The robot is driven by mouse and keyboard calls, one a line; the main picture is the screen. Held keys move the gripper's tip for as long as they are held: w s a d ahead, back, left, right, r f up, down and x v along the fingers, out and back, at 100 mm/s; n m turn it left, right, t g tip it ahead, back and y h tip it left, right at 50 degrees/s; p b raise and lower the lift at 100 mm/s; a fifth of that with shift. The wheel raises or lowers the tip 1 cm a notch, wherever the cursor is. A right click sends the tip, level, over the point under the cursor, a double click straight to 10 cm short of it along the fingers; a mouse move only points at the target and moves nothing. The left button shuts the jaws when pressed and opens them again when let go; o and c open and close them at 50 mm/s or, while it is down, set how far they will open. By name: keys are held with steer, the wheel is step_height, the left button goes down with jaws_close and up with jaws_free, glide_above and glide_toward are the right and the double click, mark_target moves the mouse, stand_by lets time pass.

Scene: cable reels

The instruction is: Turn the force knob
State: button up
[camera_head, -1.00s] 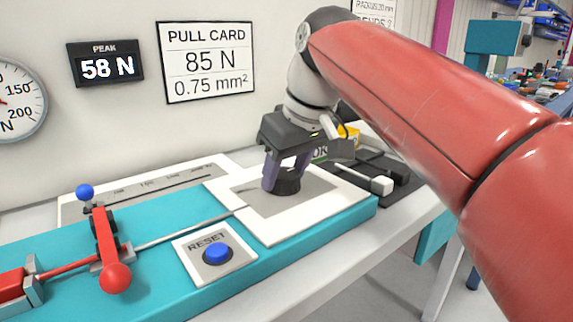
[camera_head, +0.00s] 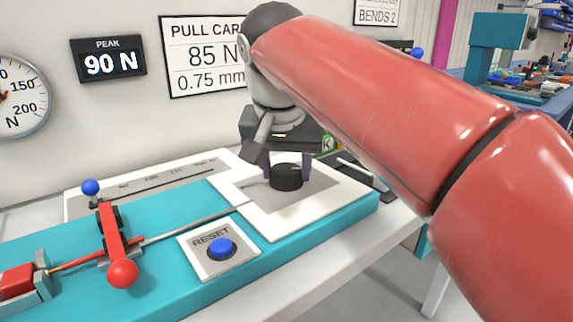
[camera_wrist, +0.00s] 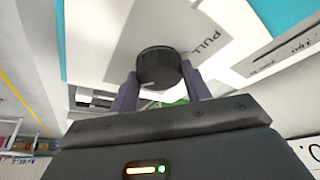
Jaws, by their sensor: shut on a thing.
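The force knob is a black round knob (camera_head: 286,177) on a grey and white panel (camera_head: 325,210) at the right end of the teal bench rig. In the wrist view the knob (camera_wrist: 159,67) sits between my two purple fingers, with a pale mark on its lower rim. My gripper (camera_head: 288,168) comes down over the knob and is shut on it. It also shows in the wrist view (camera_wrist: 160,85). The peak display (camera_head: 108,59) reads 90 N. The pull card (camera_head: 203,55) shows 85 N and 0.75 mm², partly hidden by my arm.
A blue reset button (camera_head: 221,248) sits on a white plate left of the knob. A red lever with a ball end (camera_head: 122,273) and a red cable clamp (camera_head: 20,283) stand further left. A round gauge (camera_head: 18,95) hangs on the wall.

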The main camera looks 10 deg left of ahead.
steer(key=shift+m, duration=0.6)
steer(key=o, duration=1)
steer(key=shift+c, duration=0.2)
steer(key=v, duration=0.7)
steer(key=shift+a+r, duration=0.2)
steer(key=shift+r, duration=0.2)
steer(key=shift+s, duration=0.15)
